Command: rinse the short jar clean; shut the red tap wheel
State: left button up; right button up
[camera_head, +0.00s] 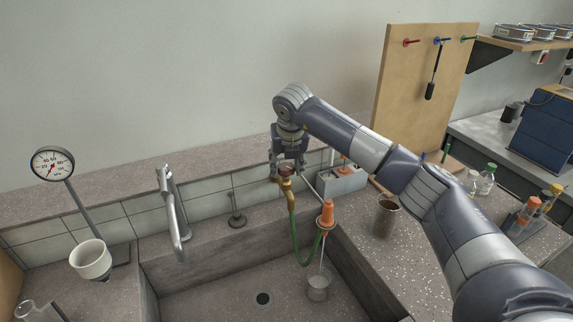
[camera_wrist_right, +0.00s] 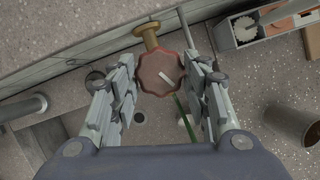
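The red tap wheel (camera_head: 286,170) sits on a brass valve at the back edge of the sink. My right gripper (camera_head: 287,172) points down over it. In the right wrist view the lobed wheel (camera_wrist_right: 160,72) lies between the two fingertips (camera_wrist_right: 160,60), with what look like narrow gaps at its sides; contact is hard to judge. A green hose (camera_head: 293,235) loops from the valve to an orange nozzle (camera_head: 327,213). A short grey jar (camera_head: 318,289) stands in the sink below the nozzle, with a thin pale line between them. Its inside is too small to judge. My left gripper is out of view.
A grey-brown cylindrical jar (camera_head: 386,218) stands on the right counter, under my right arm. A steel faucet (camera_head: 172,210) and a dial gauge (camera_head: 52,163) with a white cup (camera_head: 91,260) are left. The sink's drain (camera_head: 263,299) is clear.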

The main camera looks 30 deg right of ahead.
jog(key=shift+n, duration=0.3)
jog(key=n, duration=0.1)
jog(key=n+y+b, duration=0.1)
jog(key=n, duration=0.1)
jog(key=shift+d+n+y, duration=0.25)
jog(key=shift+n+y, duration=0.05)
jog(key=n+y, duration=0.1)
jog(key=n, duration=0.2)
jog(key=n+y+p, duration=0.1)
jog(key=n, duration=0.1)
jog(key=shift+w+d+n, duration=0.1)
jog(key=shift+d+n, duration=0.1)
jog(key=shift+n, duration=0.2)
jog(key=o, duration=1.1)
jog(key=shift+c, duration=0.2)
jog(key=v, duration=1.2)
jog(key=shift+w, duration=0.2)
